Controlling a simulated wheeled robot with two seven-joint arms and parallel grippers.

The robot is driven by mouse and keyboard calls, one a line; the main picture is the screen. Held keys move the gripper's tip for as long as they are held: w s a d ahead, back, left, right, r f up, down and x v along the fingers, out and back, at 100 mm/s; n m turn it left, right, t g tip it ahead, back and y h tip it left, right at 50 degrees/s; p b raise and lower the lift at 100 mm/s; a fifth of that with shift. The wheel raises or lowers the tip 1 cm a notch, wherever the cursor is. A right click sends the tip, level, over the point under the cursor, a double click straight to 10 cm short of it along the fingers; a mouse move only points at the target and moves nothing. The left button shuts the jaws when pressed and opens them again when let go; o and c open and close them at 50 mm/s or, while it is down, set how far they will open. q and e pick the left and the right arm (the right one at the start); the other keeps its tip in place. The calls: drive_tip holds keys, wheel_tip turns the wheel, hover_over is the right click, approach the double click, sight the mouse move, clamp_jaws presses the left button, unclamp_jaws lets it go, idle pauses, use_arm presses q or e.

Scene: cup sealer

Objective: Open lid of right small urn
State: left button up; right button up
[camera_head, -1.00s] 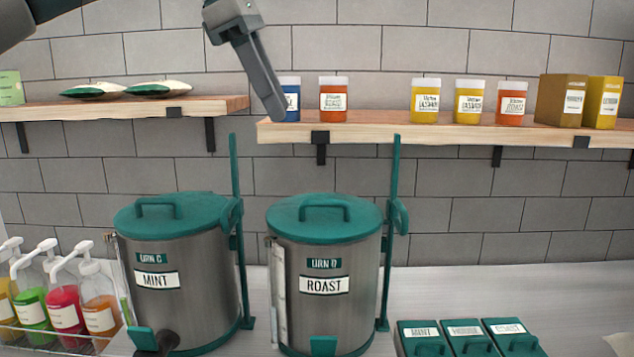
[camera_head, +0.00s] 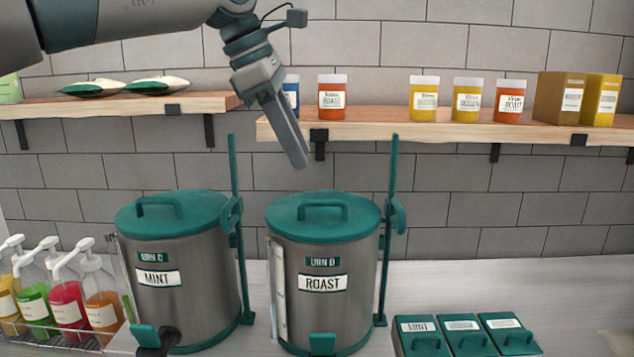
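The right small urn (camera_head: 300,295) is a grey metal cylinder labelled "URN D" and "ROAST". Its teal lid (camera_head: 285,217) lies flat and shut on top, with a raised handle (camera_head: 323,208). A hinge sits at the lid's right side by a teal upright post (camera_head: 388,240). My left gripper (camera_head: 299,160) points down above the lid and is clear of it. Its fingers appear as one narrow shape, so I cannot tell if they are open or shut. My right gripper is not in view.
The left urn (camera_head: 205,290), labelled "MINT", stands close by with its lid shut. A wooden shelf (camera_head: 380,131) with jars and boxes runs behind. Pump bottles (camera_head: 66,300) stand at left, and teal-lidded boxes (camera_head: 470,338) at right. Bare counter (camera_head: 560,290) lies further right.

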sight(317, 202)
use_arm(q)
drive_tip(key=p+x, duration=0.3)
drive_tip(key=x, duration=0.5)
drive_tip(key=shift+d+f, duration=0.25)
drive_tip(key=shift+f, duration=0.35)
drive_tip(key=shift+c, duration=0.5)
clamp_jaws()
